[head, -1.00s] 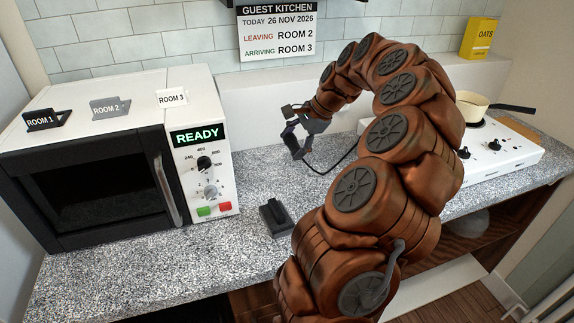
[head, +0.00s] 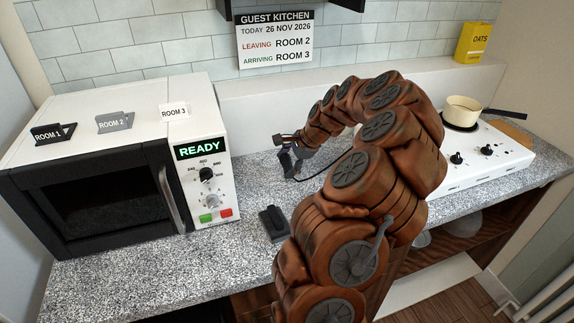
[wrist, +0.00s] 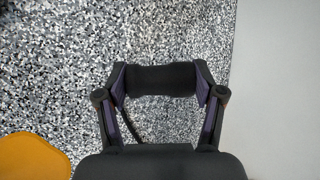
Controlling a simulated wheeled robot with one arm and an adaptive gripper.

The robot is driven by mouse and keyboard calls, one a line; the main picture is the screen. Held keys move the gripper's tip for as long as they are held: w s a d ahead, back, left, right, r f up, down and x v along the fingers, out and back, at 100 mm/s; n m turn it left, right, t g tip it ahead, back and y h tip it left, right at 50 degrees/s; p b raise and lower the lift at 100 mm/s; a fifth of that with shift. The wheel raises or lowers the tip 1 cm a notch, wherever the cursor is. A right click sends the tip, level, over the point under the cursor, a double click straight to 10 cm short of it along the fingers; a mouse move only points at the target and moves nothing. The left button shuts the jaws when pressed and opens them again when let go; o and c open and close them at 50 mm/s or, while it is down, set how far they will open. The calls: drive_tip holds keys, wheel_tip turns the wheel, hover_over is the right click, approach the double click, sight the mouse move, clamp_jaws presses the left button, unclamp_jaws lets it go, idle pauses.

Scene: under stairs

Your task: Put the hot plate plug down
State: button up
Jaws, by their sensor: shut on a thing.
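My gripper (head: 287,165) is low over the speckled counter, between the microwave and the hot plate. In the wrist view my gripper (wrist: 160,82) is shut on the black hot plate plug (wrist: 160,79), which lies crosswise between the two fingers. A dark cord (wrist: 134,124) hangs from the plug. In the head view the cord (head: 312,179) curves right and passes behind my arm. The white hot plate (head: 490,157) stands at the right with a cream pan (head: 464,110) on it. I cannot tell whether the plug touches the counter.
A white microwave (head: 210,130) reading READY stands at the left, with room cards on top. A dark block (head: 273,224) sits near the counter's front edge. An oats box (head: 474,43) stands on the back ledge. Speckled counter (head: 252,178) is clear around my gripper.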

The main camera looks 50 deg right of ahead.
drive_tip(key=shift+a+f, duration=0.1)
drive_tip(key=shift+f, duration=0.65)
drive_tip(key=o, duration=1.1)
drive_tip(key=shift+f, duration=0.1)
drive_tip(key=shift+o, duration=0.2)
drive_tip(key=b+v, duration=0.3)
drive_tip(key=v, duration=0.9)
